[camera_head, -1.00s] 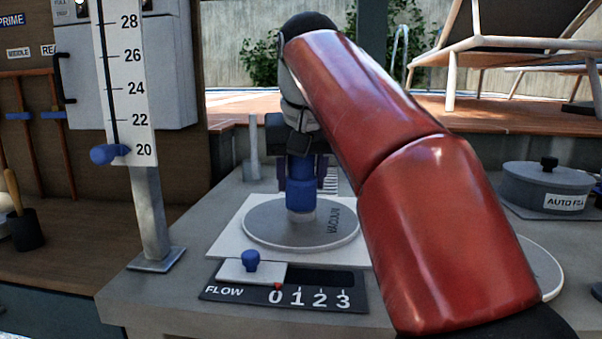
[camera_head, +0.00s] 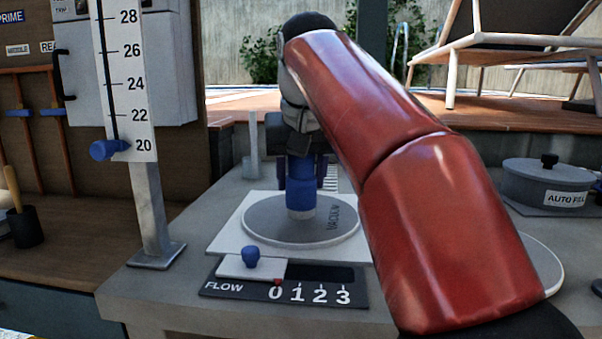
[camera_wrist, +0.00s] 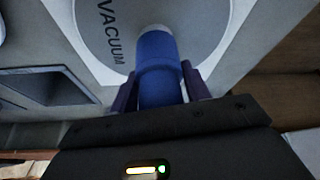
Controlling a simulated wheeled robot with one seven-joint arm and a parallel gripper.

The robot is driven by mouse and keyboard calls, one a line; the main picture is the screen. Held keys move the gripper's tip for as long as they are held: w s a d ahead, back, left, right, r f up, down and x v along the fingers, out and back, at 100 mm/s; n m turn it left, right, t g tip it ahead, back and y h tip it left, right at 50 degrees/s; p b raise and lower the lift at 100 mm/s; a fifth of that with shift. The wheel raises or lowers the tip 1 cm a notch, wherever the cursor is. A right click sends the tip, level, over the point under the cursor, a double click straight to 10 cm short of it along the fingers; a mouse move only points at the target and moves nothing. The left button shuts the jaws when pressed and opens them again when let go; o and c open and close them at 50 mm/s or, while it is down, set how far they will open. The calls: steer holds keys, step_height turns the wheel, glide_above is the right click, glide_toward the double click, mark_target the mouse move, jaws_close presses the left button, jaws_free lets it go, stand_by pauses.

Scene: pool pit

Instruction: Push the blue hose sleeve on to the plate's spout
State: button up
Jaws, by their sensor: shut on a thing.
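The blue hose sleeve (camera_head: 300,196) stands upright over the middle of the round grey plate (camera_head: 262,228) marked VACUUM. My gripper (camera_head: 302,176) is shut on the sleeve from above, with a dark finger on each side. In the wrist view the sleeve (camera_wrist: 158,60) sits between the fingers, with its lower end toward the plate (camera_wrist: 200,28). A narrow pale part of the spout (camera_wrist: 154,29) shows at the sleeve's end. The sleeve is around the spout's upper part; how deep it sits inside is hidden.
A FLOW slider panel (camera_head: 325,274) with a blue knob (camera_head: 251,257) lies in front of the plate. A post with a number scale (camera_head: 130,90) stands at left. A grey AUTO FILL lid (camera_head: 530,180) is at right, beyond my red arm.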

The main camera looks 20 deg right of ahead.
steer(key=o, duration=1.2)
steer(key=shift+r, duration=0.1)
steer(key=shift+r+p, duration=2.3)
steer(key=shift+r, duration=0.1)
steer(key=shift+r, duration=1.95)
